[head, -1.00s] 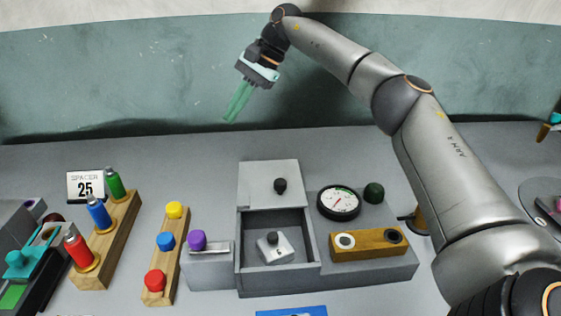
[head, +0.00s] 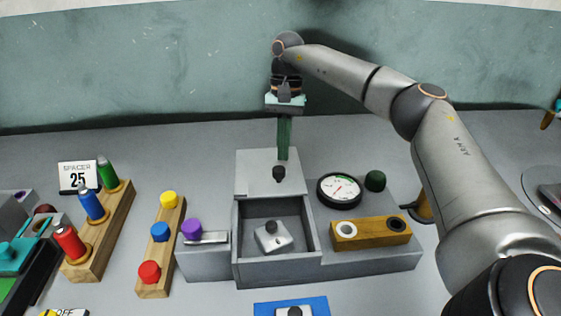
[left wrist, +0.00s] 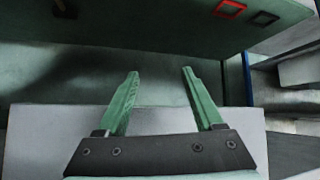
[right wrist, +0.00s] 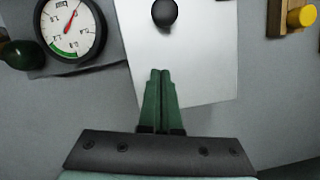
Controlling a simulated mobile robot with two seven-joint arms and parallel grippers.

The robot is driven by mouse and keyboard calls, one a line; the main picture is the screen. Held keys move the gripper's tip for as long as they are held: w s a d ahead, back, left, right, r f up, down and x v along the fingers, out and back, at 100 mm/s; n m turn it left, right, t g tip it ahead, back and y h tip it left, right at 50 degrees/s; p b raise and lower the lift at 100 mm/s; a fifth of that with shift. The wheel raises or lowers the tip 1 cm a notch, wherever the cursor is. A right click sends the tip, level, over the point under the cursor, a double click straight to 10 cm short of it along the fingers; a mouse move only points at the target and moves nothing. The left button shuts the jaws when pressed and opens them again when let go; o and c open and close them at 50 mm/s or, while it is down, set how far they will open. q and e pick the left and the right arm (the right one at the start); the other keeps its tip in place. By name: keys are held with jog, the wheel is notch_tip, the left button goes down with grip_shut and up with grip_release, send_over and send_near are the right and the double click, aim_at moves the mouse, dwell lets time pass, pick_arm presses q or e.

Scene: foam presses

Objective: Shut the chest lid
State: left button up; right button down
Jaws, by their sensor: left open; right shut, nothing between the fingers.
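The grey chest (head: 235,255) stands open, with a pale block with a dark knob (head: 272,238) inside. Its flat grey lid (head: 255,182) lies back behind the opening and carries a dark knob (head: 279,174). The lid also shows in the right wrist view (right wrist: 205,65), with its knob (right wrist: 165,13). My right gripper (head: 283,158) is shut and empty, pointing down at the lid's far edge, behind the knob. Whether its tips touch the lid I cannot tell. My left gripper (left wrist: 160,74) is open and empty; it is out of the head view.
A gauge (head: 339,190), a dark green knob (head: 375,181) and a wooden block with two rings (head: 370,233) sit right of the chest. A purple knob (head: 191,229) and wooden racks of coloured pegs (head: 160,257) stand left. The bench behind the lid is clear.

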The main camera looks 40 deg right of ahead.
jog(key=shift+s+a, duration=0.9)
jog(key=shift+a, duration=0.05)
jog(key=shift+s+a, duration=0.45)
jog(key=shift+a, duration=0.15)
